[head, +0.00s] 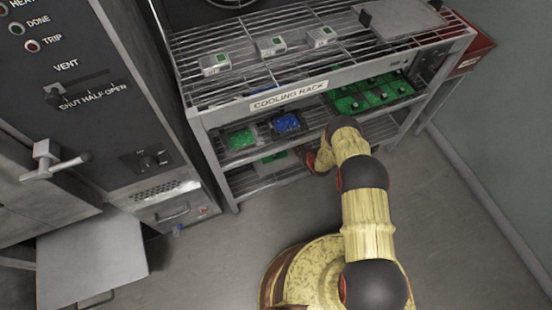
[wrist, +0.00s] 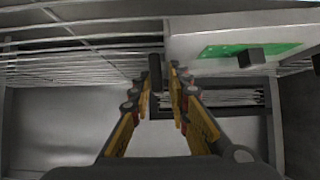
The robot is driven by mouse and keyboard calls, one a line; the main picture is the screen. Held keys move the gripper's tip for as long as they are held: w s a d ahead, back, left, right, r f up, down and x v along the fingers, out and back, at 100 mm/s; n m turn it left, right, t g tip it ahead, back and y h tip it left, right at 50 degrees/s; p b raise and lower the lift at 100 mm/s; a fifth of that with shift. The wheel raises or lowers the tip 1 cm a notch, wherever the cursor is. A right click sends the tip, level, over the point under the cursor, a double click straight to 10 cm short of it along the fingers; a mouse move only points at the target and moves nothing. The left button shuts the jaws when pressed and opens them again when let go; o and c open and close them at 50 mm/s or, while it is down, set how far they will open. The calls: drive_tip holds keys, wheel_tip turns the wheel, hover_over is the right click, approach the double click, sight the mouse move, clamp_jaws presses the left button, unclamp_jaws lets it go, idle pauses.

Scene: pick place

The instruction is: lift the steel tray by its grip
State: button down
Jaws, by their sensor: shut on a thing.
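A flat grey steel tray (head: 408,20) with dark grips at its ends lies on the top right of the cooling rack. In the wrist view my gripper (wrist: 160,85) is shut on a dark upright grip (wrist: 155,70). This grip stands beside the left edge of a pale surface (wrist: 190,50) with a green piece and a dark block on it. I cannot tell which tray the held grip belongs to.
The cooling rack (head: 288,96) has wire shelves. Several small packs stand on top; green boards (head: 370,95) and a blue pack (head: 286,122) lie below. A dark oven cabinet (head: 90,95) is at left, with a grey panel (head: 92,262) low beside it.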

drive_tip(key=shift+s+d+r+p, duration=0.1)
drive_tip(key=shift+s+d+p, duration=0.45)
drive_tip(key=shift+s, duration=1.1)
drive_tip(key=shift+s+d+r+p, duration=0.1)
drive_tip(key=shift+s+d+p, duration=0.4)
drive_tip(key=shift+s, duration=1.1)
drive_tip(key=shift+s+d+r+p, duration=0.1)
drive_tip(key=shift+s+d+p, duration=0.45)
drive_tip(key=shift+s, duration=1.1)
drive_tip(key=s+d+p, duration=0.1)
drive_tip(key=s+d, duration=0.3)
drive_tip(key=s, duration=0.9)
drive_tip(key=shift+r+p, duration=0.25)
drive_tip(key=shift+p, duration=0.15)
drive_tip(key=shift+d, duration=0.15)
